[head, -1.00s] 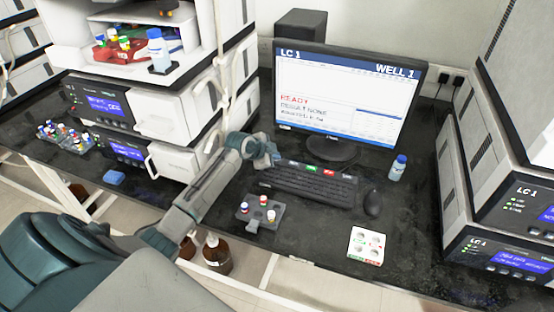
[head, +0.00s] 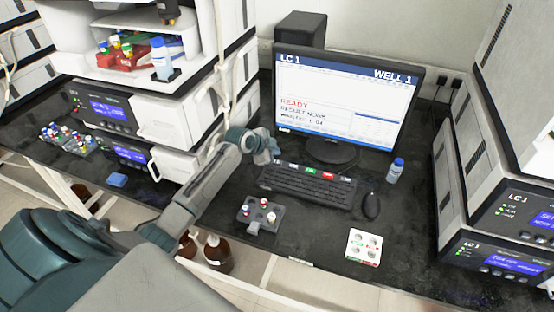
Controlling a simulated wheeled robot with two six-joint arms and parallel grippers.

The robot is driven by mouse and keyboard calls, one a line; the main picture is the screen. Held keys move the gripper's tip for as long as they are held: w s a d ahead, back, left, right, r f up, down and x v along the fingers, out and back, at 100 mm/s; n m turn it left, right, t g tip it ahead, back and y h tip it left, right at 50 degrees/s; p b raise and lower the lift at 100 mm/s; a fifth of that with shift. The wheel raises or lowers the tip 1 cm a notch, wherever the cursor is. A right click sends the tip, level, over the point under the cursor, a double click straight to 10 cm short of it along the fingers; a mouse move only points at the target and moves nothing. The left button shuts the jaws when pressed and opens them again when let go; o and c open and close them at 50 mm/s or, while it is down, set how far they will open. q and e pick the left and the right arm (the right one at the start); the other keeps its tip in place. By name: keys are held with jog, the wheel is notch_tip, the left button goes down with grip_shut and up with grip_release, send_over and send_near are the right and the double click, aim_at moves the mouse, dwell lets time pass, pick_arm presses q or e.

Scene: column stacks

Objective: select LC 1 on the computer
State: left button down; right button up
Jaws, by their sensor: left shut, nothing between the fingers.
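The computer monitor (head: 345,105) stands at the back of the bench. Its screen reads "LC 1" at top left, "WELL 1" at top right and "READY" in red. The black keyboard (head: 308,187) lies in front of it, with coloured keys along its back row: green, red and white ones show. My left gripper (head: 274,150) is shut and empty, just above the keyboard's back left corner. Whether it touches a key cannot be told. My right gripper is not in view.
A mouse (head: 371,205) and a blue-capped bottle (head: 395,171) are right of the keyboard. A grey vial rack (head: 258,216) and a white four-well block (head: 363,247) lie in front. Instrument stacks stand at left (head: 168,115) and right (head: 500,215).

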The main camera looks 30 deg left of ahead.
aim_at(275, 163)
pick_arm(q)
notch_tip(275, 163, up, 3)
jog(key=shift+r+p, duration=0.15)
jog(key=shift+p, duration=0.9)
dwell(0.9)
